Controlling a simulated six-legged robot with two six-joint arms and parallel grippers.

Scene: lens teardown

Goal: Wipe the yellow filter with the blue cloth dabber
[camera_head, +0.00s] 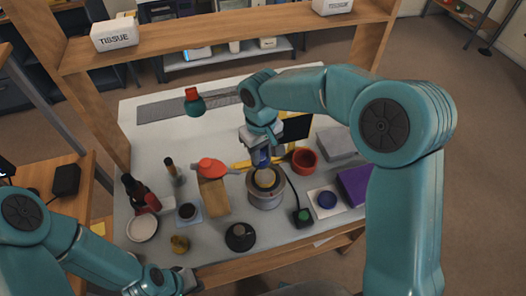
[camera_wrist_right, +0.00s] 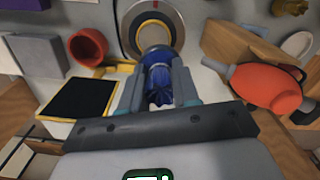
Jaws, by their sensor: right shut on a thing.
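My right gripper (camera_head: 262,150) is shut on the blue cloth dabber (camera_head: 261,159). In the right wrist view the dabber (camera_wrist_right: 158,72) sits between the two fingers (camera_wrist_right: 158,88). The yellow filter (camera_head: 266,178) lies on top of a round metal holder (camera_head: 266,196), just below the dabber. In the right wrist view the dabber's tip overlaps the near edge of the filter (camera_wrist_right: 152,34); I cannot tell if they touch. My left gripper (camera_head: 188,281) is low at the table's front left, away from the filter, and its jaws are unclear.
A red cup (camera_head: 304,161) stands right of the holder. A wooden block (camera_head: 213,195) with a red-orange bulb (camera_head: 209,167) is to the left. A black box with a green button (camera_head: 303,216) and a black round piece (camera_head: 240,237) are in front. The back left table is clearer.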

